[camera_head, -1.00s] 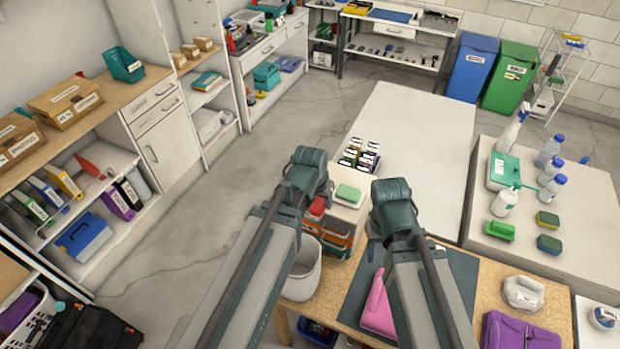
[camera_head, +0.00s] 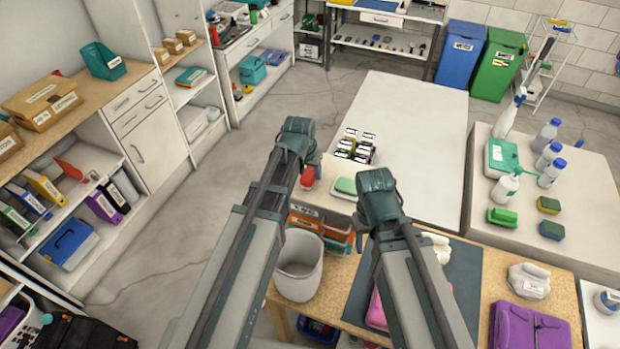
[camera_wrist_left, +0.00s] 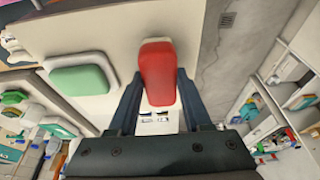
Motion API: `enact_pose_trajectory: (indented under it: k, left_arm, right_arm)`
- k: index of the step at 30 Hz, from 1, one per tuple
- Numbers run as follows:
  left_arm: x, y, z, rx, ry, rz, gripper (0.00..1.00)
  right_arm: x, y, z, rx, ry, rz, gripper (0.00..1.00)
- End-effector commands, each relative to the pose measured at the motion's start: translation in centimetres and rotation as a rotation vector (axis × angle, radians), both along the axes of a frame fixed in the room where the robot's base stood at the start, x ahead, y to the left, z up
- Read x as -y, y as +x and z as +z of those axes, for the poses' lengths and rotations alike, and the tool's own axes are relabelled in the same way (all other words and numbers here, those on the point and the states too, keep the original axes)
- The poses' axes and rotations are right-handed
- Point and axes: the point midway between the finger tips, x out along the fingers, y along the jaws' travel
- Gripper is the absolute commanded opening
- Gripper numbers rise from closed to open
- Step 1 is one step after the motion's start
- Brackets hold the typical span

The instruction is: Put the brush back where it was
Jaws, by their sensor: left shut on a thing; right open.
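A red, rounded object with a pale tip, which I take to be the brush (camera_wrist_left: 158,72), is between the fingers of my left gripper (camera_wrist_left: 156,98). A small red part of the brush (camera_head: 308,177) also shows in the head view beside my left gripper (camera_head: 298,140). It is held over or near the front left edge of the white table (camera_head: 405,130); I cannot tell its height. My right gripper (camera_head: 377,190) is open, near the table's front edge, with its fingers mostly hidden. A green block on a white base (camera_head: 345,186) lies between the grippers, left of the brush in the wrist view.
Several small labelled boxes (camera_head: 356,146) stand on the white table. Bottles and sponges stand on the right table (camera_head: 590,178). Open floor (camera_head: 225,190) lies to the left.

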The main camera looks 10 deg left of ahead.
Motion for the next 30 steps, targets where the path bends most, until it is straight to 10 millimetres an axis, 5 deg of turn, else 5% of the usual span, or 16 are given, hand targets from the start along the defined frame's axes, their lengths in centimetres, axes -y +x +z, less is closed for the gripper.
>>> enact_pose_trajectory:
  k: [14, 15, 19, 30]
  left_arm:
    - [-0.04, -0.02, -1.3, 0.0, 0.0, 0.0, 0.05]
    - [-0.03, -0.01, -1.15, 0.0, 0.0, 0.0, 0.54]
    - [-0.03, -0.01, -1.12, 0.0, 0.0, 0.0, 0.78]
    - [-0.03, -0.02, -0.96, 0.0, 0.0, -0.001, 0.79]
  right_arm:
    - [0.0, 0.0, -1.3, 0.0, -0.001, 0.003, 0.5]
    - [0.01, 0.0, -1.15, 0.0, -0.001, 0.003, 0.5]
    - [0.01, 0.0, -1.12, 0.0, -0.001, 0.003, 0.5]
    - [0.0, -0.01, -0.97, 0.0, -0.001, 0.003, 0.5]
